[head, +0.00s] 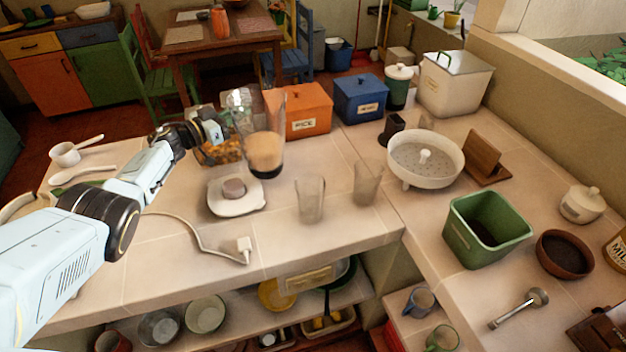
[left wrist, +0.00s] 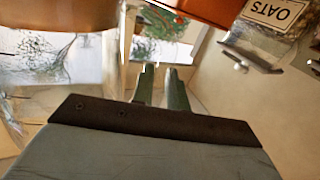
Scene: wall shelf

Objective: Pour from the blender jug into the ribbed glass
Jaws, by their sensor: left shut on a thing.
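The clear blender jug (head: 264,130) with tan liquid low inside is upright, held just above and behind the white blender base (head: 237,201). My left gripper (head: 226,128) is shut on the jug at its left side; the exact grip on the handle is hard to see. In the left wrist view, my left gripper's fingers (left wrist: 162,86) are close together beside the clear jug wall (left wrist: 60,75). Two clear glasses stand on the counter to the right of the base: one nearer (head: 310,200) and one farther right (head: 367,183). I cannot tell surely which is ribbed. My right gripper is out of view.
An orange rice box (head: 305,112) and blue box (head: 360,98) stand behind the glasses. A white strainer bowl (head: 427,158) is to the right. The blender's cord and plug (head: 244,247) lie in front. The counter between the base and nearer glass is clear.

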